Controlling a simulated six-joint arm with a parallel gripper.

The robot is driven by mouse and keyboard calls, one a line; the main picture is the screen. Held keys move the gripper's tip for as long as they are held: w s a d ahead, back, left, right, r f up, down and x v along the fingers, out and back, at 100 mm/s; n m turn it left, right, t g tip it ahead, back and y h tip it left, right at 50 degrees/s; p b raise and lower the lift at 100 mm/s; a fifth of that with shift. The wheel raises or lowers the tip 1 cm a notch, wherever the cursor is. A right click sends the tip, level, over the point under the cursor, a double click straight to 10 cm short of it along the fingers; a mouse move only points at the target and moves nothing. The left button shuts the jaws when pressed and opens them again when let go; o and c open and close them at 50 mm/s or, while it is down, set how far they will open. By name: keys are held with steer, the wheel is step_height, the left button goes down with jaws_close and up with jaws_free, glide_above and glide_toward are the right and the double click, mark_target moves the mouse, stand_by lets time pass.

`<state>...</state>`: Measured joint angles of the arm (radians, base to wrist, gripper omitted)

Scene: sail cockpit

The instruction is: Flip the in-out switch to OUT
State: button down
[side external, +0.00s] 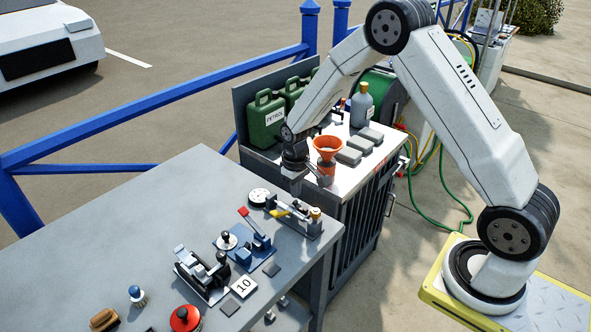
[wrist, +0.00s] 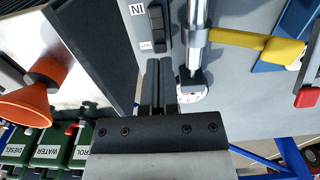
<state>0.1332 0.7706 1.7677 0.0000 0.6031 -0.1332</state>
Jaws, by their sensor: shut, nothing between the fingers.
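The in-out switch (wrist: 156,26) is a black rocker on a grey plate at the top of the wrist view. A white IN label (wrist: 137,10) and a smaller label (wrist: 146,46), too small to read surely, sit beside it. Which way the rocker is tipped I cannot tell. My gripper (wrist: 158,63) is shut and empty, its fingertips just below the switch in that view; contact is not clear. In the side external view my gripper (side external: 295,183) points down at the table's far right corner, and I cannot make out the switch.
A metal cylinder with a yellow lever (wrist: 257,41) lies close right of my fingers, above a white dial (wrist: 192,95). An orange funnel (side external: 327,149) stands on the cabinet beside my gripper, near green cans (side external: 266,118). A red-handled lever (side external: 250,222) stands nearby on the grey table (side external: 160,215).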

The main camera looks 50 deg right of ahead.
mark_target(296, 202)
steer(key=shift+f, duration=1.2)
stand_by(1.1)
steer(key=shift+r, duration=3.5)
steer(key=shift+s+r, duration=0.1)
steer(key=s+a+r+t, duration=0.1)
steer(key=s+a+r, duration=0.2)
steer(key=s, duration=0.5)
steer(key=s+a+r+t, duration=0.1)
steer(key=s+a+r, duration=0.2)
steer(key=s, duration=0.6)
steer(key=shift+s+t, duration=0.15)
steer(key=shift+t, duration=0.15)
